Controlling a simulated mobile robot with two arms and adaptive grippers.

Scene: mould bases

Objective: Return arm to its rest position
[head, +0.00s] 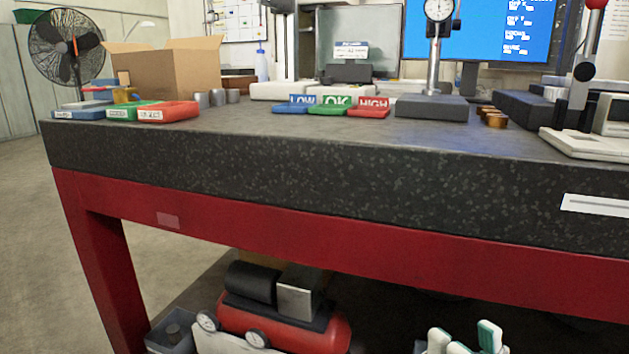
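My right gripper (466,341) shows only in part at the bottom edge of the head view, right of the middle. Its white and green fingertips point up and stand apart, with no object visible between them. It is in front of the red bench frame, below the granite top (330,180), and apart from it. The rest of this gripper and its arm are cut off by the frame. My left gripper and arm are not in view.
On the bench stand red, green and blue trays (168,111), LOW, OK and HIGH bins (330,109), a dial gauge stand (432,107) and a cardboard box (170,70). A red compressor (285,322) sits below. Floor (25,240) at left is clear.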

